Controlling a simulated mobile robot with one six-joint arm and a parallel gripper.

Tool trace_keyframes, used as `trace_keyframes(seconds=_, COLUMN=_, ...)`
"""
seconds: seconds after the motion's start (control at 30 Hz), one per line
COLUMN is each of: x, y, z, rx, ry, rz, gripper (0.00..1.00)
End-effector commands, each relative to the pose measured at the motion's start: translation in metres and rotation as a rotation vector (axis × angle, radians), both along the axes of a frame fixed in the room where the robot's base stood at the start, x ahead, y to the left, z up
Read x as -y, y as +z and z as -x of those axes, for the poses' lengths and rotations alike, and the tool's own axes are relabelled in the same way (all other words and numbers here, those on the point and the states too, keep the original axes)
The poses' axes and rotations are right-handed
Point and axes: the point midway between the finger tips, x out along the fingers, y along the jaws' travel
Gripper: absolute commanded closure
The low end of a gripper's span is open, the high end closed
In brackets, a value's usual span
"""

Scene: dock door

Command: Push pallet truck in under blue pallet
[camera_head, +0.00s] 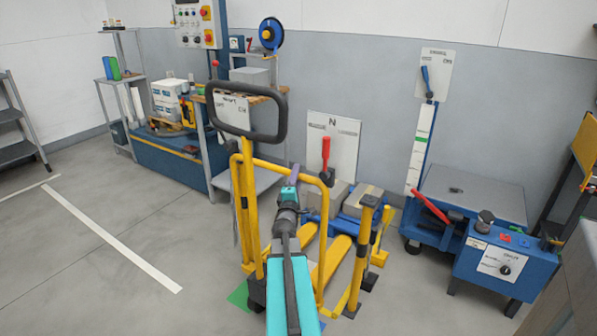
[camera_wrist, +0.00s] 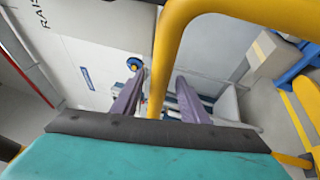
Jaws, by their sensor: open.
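The yellow pallet truck stands in the middle of the head view, with a dark loop handle (camera_head: 281,115) and a yellow frame (camera_head: 249,200). Its yellow forks (camera_head: 336,262) point towards the blue pallet (camera_head: 348,222), which carries grey boxes (camera_head: 362,198). I cannot tell whether the fork tips are under it. My gripper (camera_head: 266,178) is at the truck's yellow frame. In the wrist view my gripper (camera_wrist: 160,95) is open, with a yellow tube (camera_wrist: 166,65) running up between its two purple fingers. Whether they touch the tube is unclear. My arm hides part of the truck.
Yellow posts (camera_head: 357,268) stand close right of the forks. A white board marked N (camera_head: 340,135) is behind the pallet. A blue lift table (camera_head: 475,195) stands right, a workbench (camera_head: 205,160) left. The floor at front left is clear, with a white line (camera_head: 110,238).

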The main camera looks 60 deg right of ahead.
Motion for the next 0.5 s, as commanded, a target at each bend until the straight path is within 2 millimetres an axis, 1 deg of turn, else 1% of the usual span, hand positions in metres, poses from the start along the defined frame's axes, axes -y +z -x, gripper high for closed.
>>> trace_keyframes(seconds=0.03, x=0.006, y=0.0, z=-0.003, rx=0.001, ry=-0.001, rz=0.001, gripper=0.6)
trace_keyframes(seconds=0.2, x=0.021, y=0.003, z=-0.008, rx=0.001, ry=-0.002, rz=0.001, gripper=0.6)
trace_keyframes(seconds=0.5, x=0.038, y=0.007, z=-0.015, rx=0.0, ry=-0.001, rz=0.0, gripper=0.6)
